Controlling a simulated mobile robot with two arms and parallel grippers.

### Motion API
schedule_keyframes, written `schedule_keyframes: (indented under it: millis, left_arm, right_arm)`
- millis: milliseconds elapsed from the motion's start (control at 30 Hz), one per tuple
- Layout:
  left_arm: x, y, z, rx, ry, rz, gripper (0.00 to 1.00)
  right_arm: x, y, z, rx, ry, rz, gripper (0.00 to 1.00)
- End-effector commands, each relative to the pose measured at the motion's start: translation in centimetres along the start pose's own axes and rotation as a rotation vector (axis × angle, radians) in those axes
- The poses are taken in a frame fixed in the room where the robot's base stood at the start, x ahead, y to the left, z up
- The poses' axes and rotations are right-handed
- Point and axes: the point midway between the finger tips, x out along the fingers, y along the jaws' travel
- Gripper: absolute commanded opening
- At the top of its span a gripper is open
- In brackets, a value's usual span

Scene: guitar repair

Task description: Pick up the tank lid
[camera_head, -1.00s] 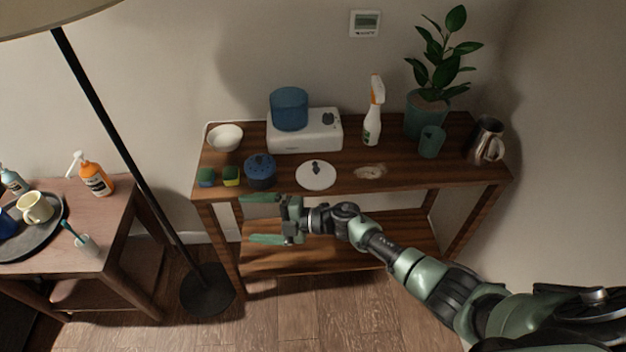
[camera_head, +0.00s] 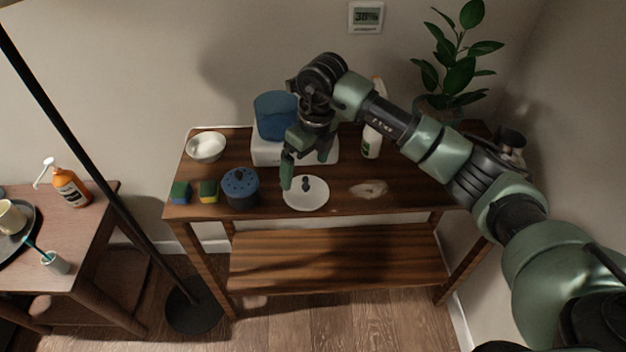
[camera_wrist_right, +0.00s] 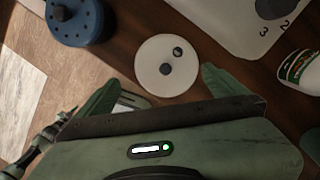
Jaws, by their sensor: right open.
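The tank lid, a white round disc with a dark knob (camera_head: 315,199), lies flat on the wooden shelf top near its front edge. In the wrist view the lid (camera_wrist_right: 150,78) lies beyond and between the two fingers, with its knob near the middle. My right gripper (camera_head: 305,172) points down over the lid, open and empty. Its green fingers show in the wrist view (camera_wrist_right: 158,88), spread apart, with nothing between them. The blue tank (camera_head: 277,115) on the white base (camera_head: 265,153) stands behind, partly hidden by my right arm. My left gripper is not in view.
A dark blue pot (camera_head: 240,190) stands left of the lid, near two small sponges (camera_head: 208,192). A white bowl (camera_head: 206,147) is at the back left. A spray bottle (camera_head: 371,143) and plant (camera_head: 455,65) stand to the right. A pale stain (camera_head: 368,189) marks the bare wood.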

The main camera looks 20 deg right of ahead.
Motion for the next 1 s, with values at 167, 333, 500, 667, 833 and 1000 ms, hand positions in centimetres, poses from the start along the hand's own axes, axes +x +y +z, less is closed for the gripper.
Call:
schedule_keyframes:
  millis: [167, 333, 500, 667, 833, 1000]
  left_arm:
    - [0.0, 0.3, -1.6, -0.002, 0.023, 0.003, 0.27]
    - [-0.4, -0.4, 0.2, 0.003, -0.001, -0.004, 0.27]
    - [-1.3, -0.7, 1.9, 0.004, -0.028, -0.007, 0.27]
    - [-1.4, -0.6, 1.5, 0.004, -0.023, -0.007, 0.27]
    - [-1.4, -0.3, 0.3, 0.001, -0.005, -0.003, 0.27]
    - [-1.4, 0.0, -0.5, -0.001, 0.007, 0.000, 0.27]
  right_arm:
    - [0.2, -0.9, -0.2, -0.007, 0.009, -0.051, 1.00]
    - [2.1, -0.9, -0.3, -0.006, 0.009, -0.048, 1.00]
    - [4.5, -0.7, -0.9, -0.006, 0.011, -0.045, 1.00]
    - [6.6, -0.8, -0.9, -0.005, 0.008, -0.046, 1.00]
    - [7.2, -0.9, -0.9, -0.007, 0.006, -0.047, 1.00]
    - [7.1, -0.9, -0.9, -0.007, 0.006, -0.047, 0.89]
